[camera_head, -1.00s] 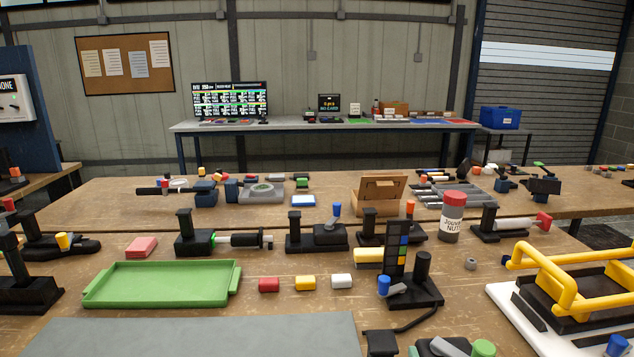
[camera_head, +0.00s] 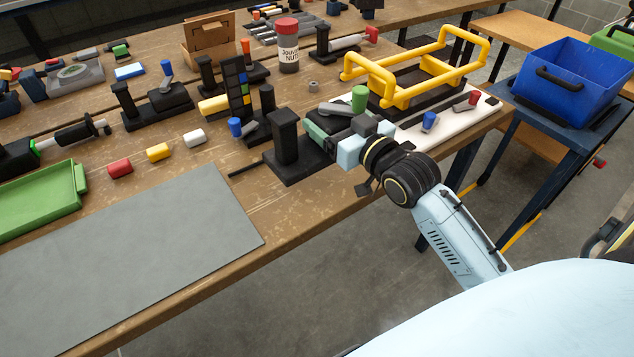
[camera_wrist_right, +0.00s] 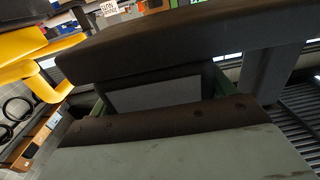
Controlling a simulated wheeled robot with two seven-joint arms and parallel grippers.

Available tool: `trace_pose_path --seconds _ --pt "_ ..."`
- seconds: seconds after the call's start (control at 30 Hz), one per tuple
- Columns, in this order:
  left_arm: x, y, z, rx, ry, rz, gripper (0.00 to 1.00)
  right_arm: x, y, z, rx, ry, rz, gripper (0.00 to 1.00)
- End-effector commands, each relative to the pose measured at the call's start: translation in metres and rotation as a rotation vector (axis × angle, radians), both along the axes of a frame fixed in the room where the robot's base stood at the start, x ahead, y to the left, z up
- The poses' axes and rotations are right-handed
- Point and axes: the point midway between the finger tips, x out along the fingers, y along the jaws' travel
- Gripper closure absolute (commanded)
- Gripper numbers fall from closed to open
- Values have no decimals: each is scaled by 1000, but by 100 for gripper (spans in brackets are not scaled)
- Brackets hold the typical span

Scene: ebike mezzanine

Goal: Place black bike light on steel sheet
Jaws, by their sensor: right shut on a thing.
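The steel sheet (camera_head: 150,262) is a flat, bare grey plate at the front left of the workbench in the head view. My right gripper (camera_head: 365,138) is at the bench's front edge, right of the sheet and well apart from it. It is shut on a small dark block (camera_head: 362,125), which I take for the black bike light; the fingers hide much of it. In the right wrist view a dark slab (camera_wrist_right: 180,38) fills the space close ahead of the gripper. My left gripper is not in view.
A clamp with a green knob (camera_head: 359,97) stands right beside my right gripper. A black post on a base (camera_head: 285,140) stands between gripper and sheet. A yellow-handled frame (camera_head: 415,85) is behind. A green tray (camera_head: 40,203) borders the sheet's far side.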

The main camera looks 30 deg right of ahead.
Motion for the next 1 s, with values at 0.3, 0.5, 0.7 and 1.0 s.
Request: trace_pose_path --seconds 0.3,0.5,0.7,1.0 --pt "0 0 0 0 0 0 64 3 -6 6 2 -4 4 56" --pt "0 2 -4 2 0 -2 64 3 -6 -9 2 -2 4 56" --pt "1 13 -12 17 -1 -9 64 3 -6 -40 2 -2 4 56" --pt "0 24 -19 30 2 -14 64 2 -6 -77 2 0 3 56"
